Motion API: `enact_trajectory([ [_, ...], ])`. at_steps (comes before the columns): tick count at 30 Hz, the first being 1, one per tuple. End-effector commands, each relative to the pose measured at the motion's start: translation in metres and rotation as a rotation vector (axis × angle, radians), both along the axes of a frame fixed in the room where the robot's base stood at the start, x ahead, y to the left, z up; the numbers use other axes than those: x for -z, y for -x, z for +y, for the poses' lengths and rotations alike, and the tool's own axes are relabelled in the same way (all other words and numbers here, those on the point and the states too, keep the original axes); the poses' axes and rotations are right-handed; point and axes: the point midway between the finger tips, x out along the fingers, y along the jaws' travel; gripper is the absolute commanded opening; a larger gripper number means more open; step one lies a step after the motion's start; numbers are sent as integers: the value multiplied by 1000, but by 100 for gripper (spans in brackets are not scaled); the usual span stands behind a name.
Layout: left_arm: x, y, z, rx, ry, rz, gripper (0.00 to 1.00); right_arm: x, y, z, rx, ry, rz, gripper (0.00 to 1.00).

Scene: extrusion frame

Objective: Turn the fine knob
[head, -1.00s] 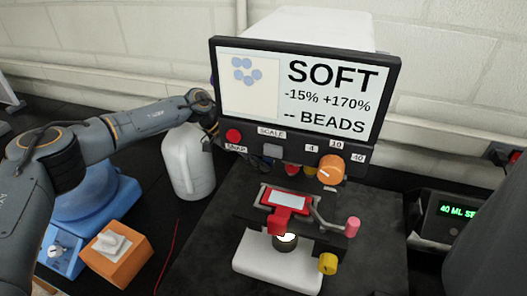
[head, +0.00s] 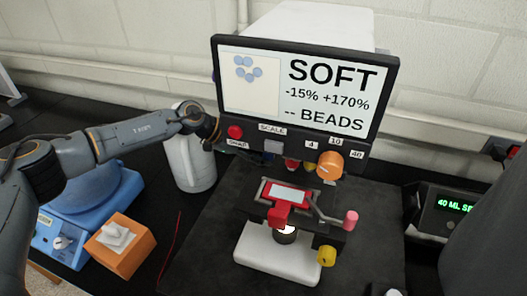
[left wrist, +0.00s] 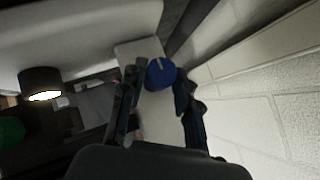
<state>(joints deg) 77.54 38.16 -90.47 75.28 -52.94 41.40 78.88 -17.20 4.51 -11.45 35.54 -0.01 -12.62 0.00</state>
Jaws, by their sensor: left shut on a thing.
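A blue knob with a pale slot (left wrist: 160,73) sits on the pale side of the device in the left wrist view. No label there says whether it is the fine knob. My left gripper (left wrist: 159,84) has one finger on each side of it and is shut on it. In the head view, the end of my left arm (head: 208,128) is at the screen's left edge, and its fingers and the blue knob are hidden there. My right gripper is not in view.
The screen (head: 310,88) reads SOFT and -- BEADS. Below it are a red button (head: 235,132), an orange knob (head: 329,162) and a stage with a red holder (head: 280,208), a pink knob (head: 351,219) and a yellow knob (head: 326,256). A white jug (head: 190,162) stands below my left arm.

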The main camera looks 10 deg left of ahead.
Motion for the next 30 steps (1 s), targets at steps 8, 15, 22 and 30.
enact_trajectory([
  [8, -1, 0, 0, 1, 1, 0, 54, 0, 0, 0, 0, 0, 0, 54],
  [15, -1, 0, 1, -1, 0, 1, 54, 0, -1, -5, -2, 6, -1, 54],
  [22, -19, 6, 25, -4, 0, -1, 54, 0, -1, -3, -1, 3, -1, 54],
  [30, -53, 20, 69, -3, 0, 0, 54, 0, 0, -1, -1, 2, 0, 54],
])
